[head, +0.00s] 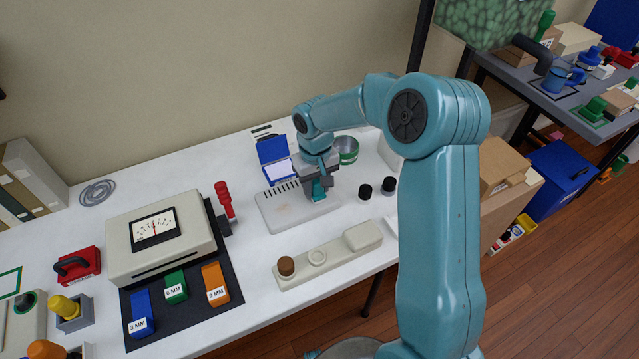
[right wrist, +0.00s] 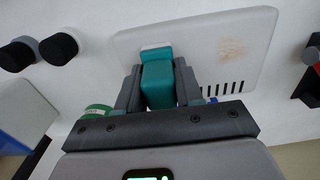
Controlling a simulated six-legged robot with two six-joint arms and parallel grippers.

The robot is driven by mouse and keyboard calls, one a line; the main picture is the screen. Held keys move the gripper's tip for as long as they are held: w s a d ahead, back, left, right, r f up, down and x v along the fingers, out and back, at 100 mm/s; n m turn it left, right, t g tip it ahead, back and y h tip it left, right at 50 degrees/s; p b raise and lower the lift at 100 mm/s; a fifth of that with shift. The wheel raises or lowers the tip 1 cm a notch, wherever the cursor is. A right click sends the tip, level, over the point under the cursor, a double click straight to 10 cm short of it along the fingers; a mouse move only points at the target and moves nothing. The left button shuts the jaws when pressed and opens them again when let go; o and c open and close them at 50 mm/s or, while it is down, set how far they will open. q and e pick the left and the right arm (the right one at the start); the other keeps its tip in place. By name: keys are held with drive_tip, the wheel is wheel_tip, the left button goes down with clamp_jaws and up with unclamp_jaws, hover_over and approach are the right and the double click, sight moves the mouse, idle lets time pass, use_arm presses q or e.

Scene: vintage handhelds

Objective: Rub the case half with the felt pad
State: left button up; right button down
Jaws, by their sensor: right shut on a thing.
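The case half (head: 290,214) is a pale grey plate with a row of dark slots, lying flat on the white table. It also shows in the right wrist view (right wrist: 190,32), with a brownish smudge on its surface. My right gripper (head: 318,190) is shut on the felt pad, a teal block (right wrist: 158,82) with a white face (right wrist: 156,53). The pad is over the case half, off to one side of the smudge. I cannot tell whether it touches the surface. My left gripper is not in view.
Behind the case half stand a blue open box (head: 275,160) and a green-and-white tin (head: 346,150). Two black-capped jars (head: 365,192) stand to its right. A long beige tray (head: 330,256) lies in front. A beige meter (head: 160,235) stands left.

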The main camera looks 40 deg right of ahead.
sight(279, 209)
drive_tip(key=shift+w+a+f+b, duration=0.15)
drive_tip(key=shift+w+a, duration=0.2)
drive_tip(key=shift+a, duration=0.7)
drive_tip(key=shift+w+a+r+b, duration=0.15)
drive_tip(key=shift+w+a, duration=0.15)
drive_tip(key=shift+a, duration=0.75)
drive_tip(key=shift+a+f, duration=0.1)
drive_tip(key=shift+w+a, duration=0.1)
drive_tip(key=shift+a, duration=0.2)
drive_tip(key=shift+w+a, duration=0.25)
drive_tip(key=shift+a, duration=0.45)
drive_tip(key=shift+w+a, duration=0.2)
drive_tip(key=shift+a, duration=0.55)
drive_tip(key=shift+w+a, duration=0.25)
drive_tip(key=shift+a, duration=0.45)
drive_tip(key=shift+w+d, duration=0.1)
drive_tip(key=shift+w, duration=0.25)
